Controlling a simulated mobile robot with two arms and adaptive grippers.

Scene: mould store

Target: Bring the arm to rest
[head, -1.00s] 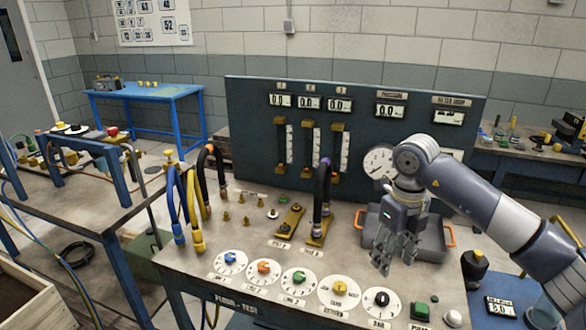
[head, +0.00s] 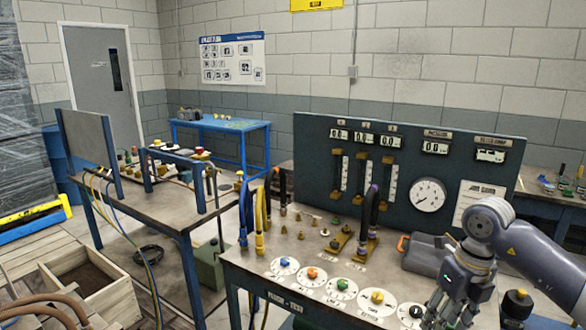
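My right arm comes in from the right, with its grey gripper (head: 449,318) pointing down over the right front of the test bench (head: 245,262). The fingers look apart, and I see nothing between them. The gripper is beside the black knob (head: 411,311) and partly covers its white dial. The fingertips are near the bottom edge, and I cannot tell their height above the bench. My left gripper is not in view.
Blue (head: 284,262), orange (head: 312,273), green (head: 342,284) and yellow (head: 377,297) knobs line the bench front. Hoses (head: 369,212) stand behind them.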

